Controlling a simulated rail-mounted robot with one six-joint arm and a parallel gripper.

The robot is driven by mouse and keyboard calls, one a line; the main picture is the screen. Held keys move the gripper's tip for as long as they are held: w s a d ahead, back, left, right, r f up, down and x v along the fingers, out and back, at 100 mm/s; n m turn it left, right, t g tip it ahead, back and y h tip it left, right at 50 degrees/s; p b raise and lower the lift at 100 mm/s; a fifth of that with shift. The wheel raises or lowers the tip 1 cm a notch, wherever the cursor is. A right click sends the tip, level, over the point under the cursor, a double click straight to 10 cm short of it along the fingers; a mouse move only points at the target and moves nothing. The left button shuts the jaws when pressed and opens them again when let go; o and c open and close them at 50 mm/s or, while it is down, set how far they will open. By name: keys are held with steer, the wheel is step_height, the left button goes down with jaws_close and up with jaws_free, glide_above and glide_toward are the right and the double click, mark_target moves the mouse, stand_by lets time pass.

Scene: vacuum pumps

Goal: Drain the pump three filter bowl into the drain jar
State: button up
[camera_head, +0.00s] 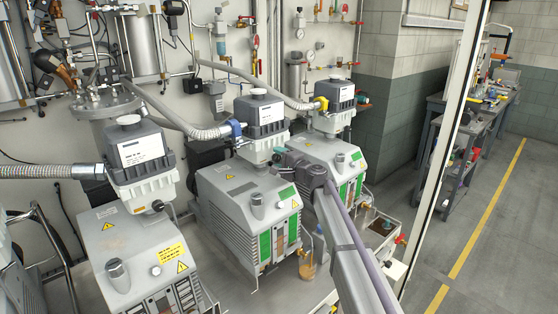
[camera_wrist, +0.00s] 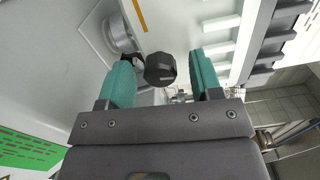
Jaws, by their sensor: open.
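Three grey pumps stand in a row in the head view, each with a dark-topped filter on a pale bowl. The right pump (camera_head: 325,152) carries a filter bowl (camera_head: 331,122) with a yellow clamp above. My gripper (camera_head: 281,152) is between the middle pump's filter bowl (camera_head: 261,148) and the right pump. In the wrist view my gripper (camera_wrist: 162,62) is open, its teal fingers either side of a black knob (camera_wrist: 160,70); contact cannot be told. A pale ribbed body (camera_wrist: 218,45) is beside the right finger. A small clear jar (camera_head: 308,270) with amber liquid stands before the middle pump.
The left pump (camera_head: 140,255) and middle pump (camera_head: 245,205) stand close together. Corrugated hoses (camera_head: 175,118) run to the filters. A tray (camera_head: 376,241) with brown contents is right of the pumps. A post (camera_head: 455,110) separates this area from a cluttered workbench.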

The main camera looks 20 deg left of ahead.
steer(key=shift+s+d, duration=0.1)
steer(key=shift+d, duration=0.05)
steer(key=shift+v, duration=0.85)
steer(key=v, duration=0.6)
stand_by(0.3)
